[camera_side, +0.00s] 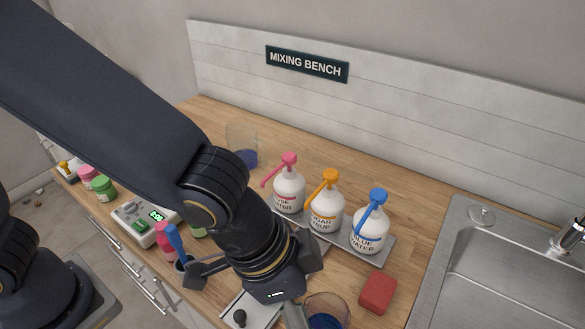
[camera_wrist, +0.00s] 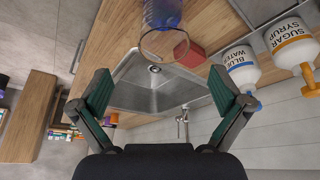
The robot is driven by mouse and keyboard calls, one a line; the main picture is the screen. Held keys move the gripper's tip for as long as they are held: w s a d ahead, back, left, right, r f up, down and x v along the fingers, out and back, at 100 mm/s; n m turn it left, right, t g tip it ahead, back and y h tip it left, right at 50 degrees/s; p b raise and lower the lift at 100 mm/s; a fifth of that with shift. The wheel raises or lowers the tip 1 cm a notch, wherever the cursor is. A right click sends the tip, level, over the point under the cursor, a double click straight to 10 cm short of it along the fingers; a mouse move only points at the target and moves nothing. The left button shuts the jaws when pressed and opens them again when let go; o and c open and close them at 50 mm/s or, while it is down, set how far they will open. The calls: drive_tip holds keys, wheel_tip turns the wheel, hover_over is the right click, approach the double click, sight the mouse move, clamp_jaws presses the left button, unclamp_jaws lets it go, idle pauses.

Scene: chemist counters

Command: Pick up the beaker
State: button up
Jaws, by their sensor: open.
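A clear glass beaker (camera_side: 326,311) with dark blue liquid stands at the front edge of the counter in the side view, partly cut off by the frame. A clear beaker with blue liquid (camera_wrist: 163,22) also shows at the top of the wrist view, ahead of my fingers. A second clear beaker (camera_side: 242,146) with blue liquid stands at the back of the counter. My gripper (camera_wrist: 161,92) is open and empty, its two green-padded fingers spread apart. In the side view its fingers are partly hidden by the wrist, close to the front beaker.
Three pump bottles, pink (camera_side: 289,190), orange (camera_side: 326,208) and blue (camera_side: 370,228), stand on a grey tray behind my wrist. A red sponge (camera_side: 378,293) lies right of the front beaker. A scale (camera_side: 144,218) is at left, a steel sink (camera_side: 505,265) at right.

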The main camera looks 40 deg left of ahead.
drive_tip(key=x, duration=0.8)
drive_tip(key=shift+w+a+f, duration=0.1)
drive_tip(key=shift+w+f, duration=0.15)
drive_tip(key=shift+f, duration=0.1)
drive_tip(key=c, duration=1.4)
